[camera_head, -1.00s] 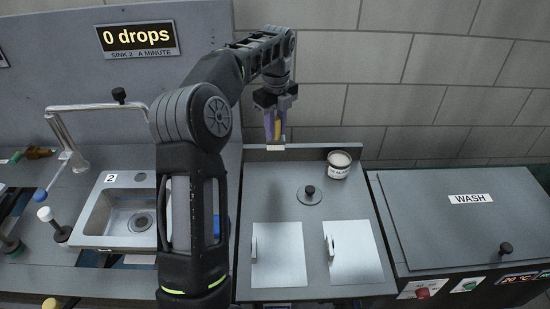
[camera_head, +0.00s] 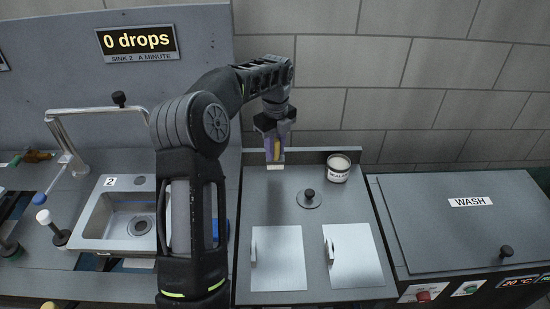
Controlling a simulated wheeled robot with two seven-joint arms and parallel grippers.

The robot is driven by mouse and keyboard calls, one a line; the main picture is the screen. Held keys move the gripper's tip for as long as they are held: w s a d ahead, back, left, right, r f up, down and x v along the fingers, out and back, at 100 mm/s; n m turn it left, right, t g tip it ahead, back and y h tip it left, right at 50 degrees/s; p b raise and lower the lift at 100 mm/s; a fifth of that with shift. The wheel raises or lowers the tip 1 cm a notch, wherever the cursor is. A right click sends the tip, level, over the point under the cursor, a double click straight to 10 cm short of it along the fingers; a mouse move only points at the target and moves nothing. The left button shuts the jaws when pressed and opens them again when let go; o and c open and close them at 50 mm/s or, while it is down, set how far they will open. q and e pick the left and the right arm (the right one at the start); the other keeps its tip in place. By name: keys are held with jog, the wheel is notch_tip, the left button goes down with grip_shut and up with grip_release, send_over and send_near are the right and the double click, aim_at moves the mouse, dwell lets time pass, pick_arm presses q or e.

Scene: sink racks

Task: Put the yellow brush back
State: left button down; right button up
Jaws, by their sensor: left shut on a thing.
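My left gripper (camera_head: 275,143) points down over the back of the grey counter. It is shut on the yellow brush (camera_head: 277,150). The brush's yellow handle shows between the fingers, and its pale end (camera_head: 275,167) hangs at the bottom, close to the counter's back edge. I cannot tell whether that end touches the counter. My right gripper is not in view.
A tub with a label (camera_head: 339,167) stands right of the brush. A round lid with a black knob (camera_head: 309,197) and two white plates with handles (camera_head: 278,258) (camera_head: 352,256) lie nearer. A sink (camera_head: 122,220) is left, a WASH box (camera_head: 460,220) right.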

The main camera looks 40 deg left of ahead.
aim_at(278, 163)
pick_arm(q)
notch_tip(278, 163, down, 3)
jog(key=shift+r+p, duration=0.1)
jog(key=shift+p, duration=0.3)
jog(key=shift+f, duration=0.45)
jog(key=shift+f, duration=0.1)
jog(key=c, duration=1.2)
grip_release()
